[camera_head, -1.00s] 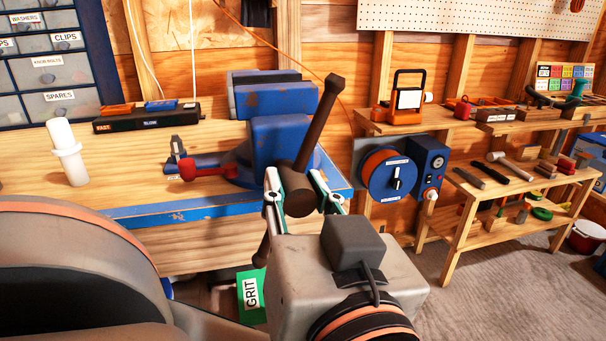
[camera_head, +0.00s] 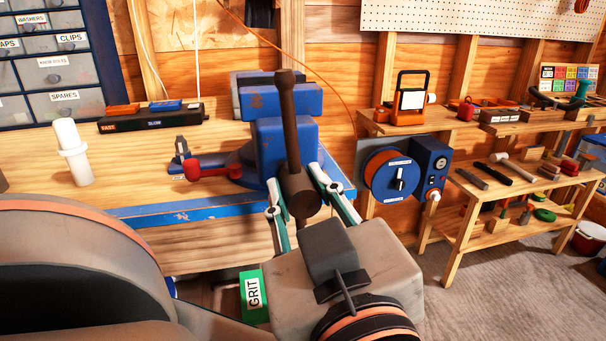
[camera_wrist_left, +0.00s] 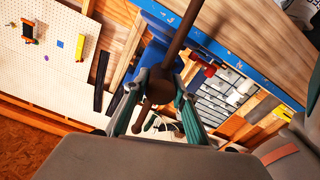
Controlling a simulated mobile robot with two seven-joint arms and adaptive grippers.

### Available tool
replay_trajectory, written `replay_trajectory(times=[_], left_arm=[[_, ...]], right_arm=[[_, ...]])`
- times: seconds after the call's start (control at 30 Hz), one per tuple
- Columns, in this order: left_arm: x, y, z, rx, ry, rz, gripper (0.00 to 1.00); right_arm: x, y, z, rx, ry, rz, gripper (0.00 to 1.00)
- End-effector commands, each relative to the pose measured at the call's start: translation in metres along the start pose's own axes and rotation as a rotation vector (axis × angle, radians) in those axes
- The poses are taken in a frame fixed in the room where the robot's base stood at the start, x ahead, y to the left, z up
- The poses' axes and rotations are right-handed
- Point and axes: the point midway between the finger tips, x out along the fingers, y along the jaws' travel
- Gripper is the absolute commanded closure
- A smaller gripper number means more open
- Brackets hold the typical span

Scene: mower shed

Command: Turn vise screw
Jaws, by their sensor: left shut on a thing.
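The blue vise (camera_head: 280,140) is mounted at the front edge of the wooden bench. Its brown screw handle (camera_head: 290,120) stands nearly upright through a round screw head (camera_head: 300,194) facing me. My left gripper (camera_head: 308,204) is shut on the screw head, with one green-and-grey finger on each side. In the left wrist view the fingers (camera_wrist_left: 158,95) clasp the brown screw head, and the handle (camera_wrist_left: 182,35) runs up past it. The handle's lower end is hidden behind my gripper in the head view. My right gripper is not in view.
A blue-and-orange reel (camera_head: 392,176) hangs close right. A green GRIT packet (camera_head: 253,294) is below the bench edge.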

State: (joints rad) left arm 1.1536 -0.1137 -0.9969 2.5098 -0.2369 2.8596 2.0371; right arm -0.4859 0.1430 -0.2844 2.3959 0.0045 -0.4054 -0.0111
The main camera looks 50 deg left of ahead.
Motion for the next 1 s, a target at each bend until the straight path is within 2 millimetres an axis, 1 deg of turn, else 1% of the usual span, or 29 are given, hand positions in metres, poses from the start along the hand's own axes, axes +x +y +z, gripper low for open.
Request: replay_trajectory(times=[0.1,0.3,0.8,0.83,0.87,1.0], left_arm=[[0.0005,-0.0003,-0.001,-0.059,0.001,0.0,0.95],[0.0006,-0.0002,-0.0009,-0.12,0.0,0.0,0.95],[0.0006,0.0,-0.001,-0.139,0.0,0.001,0.95],[0.0006,0.0,-0.001,-0.139,0.0,0.001,0.66],[0.0006,0.0,-0.0009,-0.139,0.0,0.001,0.58],[0.0004,-0.0001,-0.0007,-0.138,0.0,0.001,0.57]], right_arm=[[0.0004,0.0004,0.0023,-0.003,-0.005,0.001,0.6],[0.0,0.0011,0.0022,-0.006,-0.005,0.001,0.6],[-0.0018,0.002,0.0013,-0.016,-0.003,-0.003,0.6],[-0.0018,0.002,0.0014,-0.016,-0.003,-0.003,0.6],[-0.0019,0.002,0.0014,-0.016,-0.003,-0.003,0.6],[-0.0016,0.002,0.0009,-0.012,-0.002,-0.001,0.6]])
